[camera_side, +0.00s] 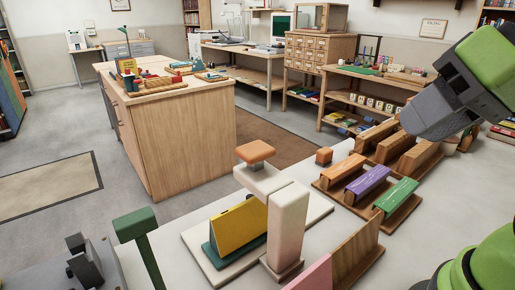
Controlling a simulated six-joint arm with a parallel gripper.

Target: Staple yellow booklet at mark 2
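The yellow booklet (235,229) lies folded like a tent over a teal saddle (238,248) on a pale base plate (205,261). A cream stapler-like post (287,222) with an orange-brown pad (255,151) on its arm stands at the booklet's right end and hides part of it. The mark numbers on the booklet are too small to read.
Wooden racks at the right hold orange (344,169), purple (367,184) and green (396,197) booklets. A pink piece (310,275) and a wooden panel (357,250) stand in front. A green post (136,226) rises at the left. A small brown block (323,156) sits behind.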

